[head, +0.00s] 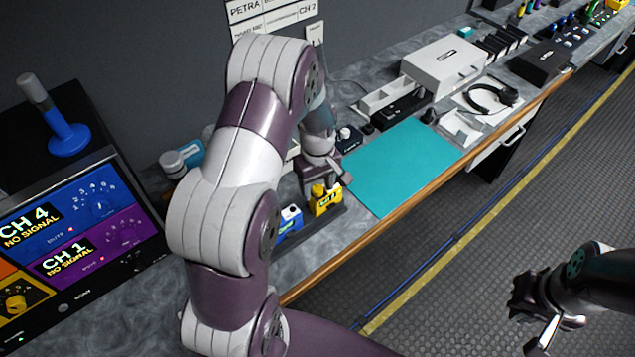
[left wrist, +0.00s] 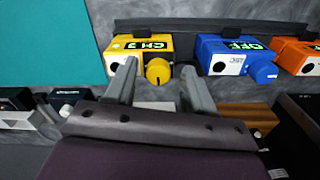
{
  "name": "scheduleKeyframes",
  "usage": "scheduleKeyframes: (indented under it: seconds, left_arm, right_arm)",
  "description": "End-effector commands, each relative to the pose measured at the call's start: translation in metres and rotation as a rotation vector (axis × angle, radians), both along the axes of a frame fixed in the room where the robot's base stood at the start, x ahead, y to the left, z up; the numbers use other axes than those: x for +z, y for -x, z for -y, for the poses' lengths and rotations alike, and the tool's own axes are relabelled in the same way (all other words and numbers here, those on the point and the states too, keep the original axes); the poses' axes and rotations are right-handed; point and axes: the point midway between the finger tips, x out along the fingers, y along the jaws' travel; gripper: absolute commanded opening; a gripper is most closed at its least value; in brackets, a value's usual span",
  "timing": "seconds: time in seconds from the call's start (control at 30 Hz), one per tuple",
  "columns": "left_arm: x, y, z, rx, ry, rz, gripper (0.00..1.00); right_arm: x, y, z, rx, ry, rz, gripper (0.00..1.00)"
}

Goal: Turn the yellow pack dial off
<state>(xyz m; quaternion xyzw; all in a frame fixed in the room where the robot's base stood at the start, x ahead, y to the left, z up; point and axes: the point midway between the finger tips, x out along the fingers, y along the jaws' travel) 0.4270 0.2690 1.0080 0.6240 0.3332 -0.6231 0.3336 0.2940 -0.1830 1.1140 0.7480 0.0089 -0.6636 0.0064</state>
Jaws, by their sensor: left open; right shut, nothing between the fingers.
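The yellow pack (head: 327,204) stands in a dark rack on the counter. In the left wrist view the yellow pack (left wrist: 128,44) has a lit display that seems to read CH 3. Its round yellow dial (left wrist: 158,71) has a dark pointer mark. My left gripper (left wrist: 160,82) is open, one finger on each side of the dial in the picture; I cannot tell whether they touch it. In the head view my left gripper (head: 325,178) is just above the yellow pack. My right gripper (head: 530,325) is shut and empty over the floor.
A blue pack (left wrist: 222,47) reading OFF and an orange pack (left wrist: 298,50) stand beside the yellow one. A teal mat (head: 400,165) lies clear beyond the rack.

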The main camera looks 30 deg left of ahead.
Motion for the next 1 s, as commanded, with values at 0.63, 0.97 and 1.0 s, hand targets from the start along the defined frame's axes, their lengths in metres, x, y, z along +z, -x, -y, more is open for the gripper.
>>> scheduleKeyframes:
  seconds: [0.63, 0.97, 1.0]
  left_arm:
    - [0.0008, -0.0004, -0.0001, 0.039, 0.000, 0.000, 0.00]
    - [0.0011, -0.0006, -0.0001, 0.103, 0.001, 0.001, 0.00]
    - [0.0011, -0.0007, -0.0001, 0.120, 0.000, 0.000, 0.00]
  right_arm:
    - [0.0005, 0.0000, 0.0000, 0.000, 0.000, 0.000, 0.00]
    - [0.0016, -0.0001, 0.0000, 0.000, 0.000, 0.000, 0.00]
    - [0.0018, -0.0001, 0.0000, 0.000, 0.000, 0.000, 0.00]
